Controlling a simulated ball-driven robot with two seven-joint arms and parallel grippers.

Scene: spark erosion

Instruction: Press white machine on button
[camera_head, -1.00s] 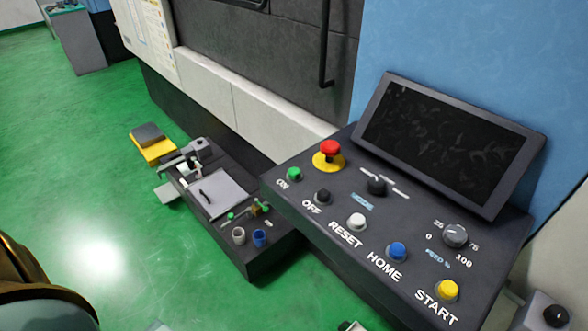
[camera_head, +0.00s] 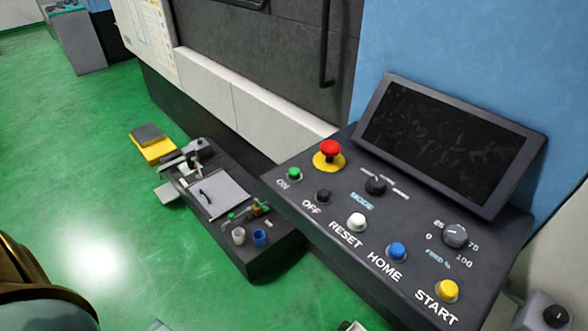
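The control panel (camera_head: 315,203) is dark grey and stands at the right, in front of the white and dark machine (camera_head: 262,118). The green ON button (camera_head: 294,174) sits at the panel's left end, above the label ON. Along the same row are the black OFF button (camera_head: 323,195), the white RESET button (camera_head: 357,221), the blue HOME button (camera_head: 397,251) and the yellow START button (camera_head: 447,290). A red emergency button (camera_head: 331,149) on a yellow base is up and right of ON. Neither gripper can be made out in view.
A dark screen (camera_head: 445,140) rises behind the buttons. A mode knob (camera_head: 376,185) and a feed knob (camera_head: 455,236) sit on the panel. A low dark bench (camera_head: 262,263) left of the panel carries small tools and cups. The green floor (camera_head: 80,190) at left is open.

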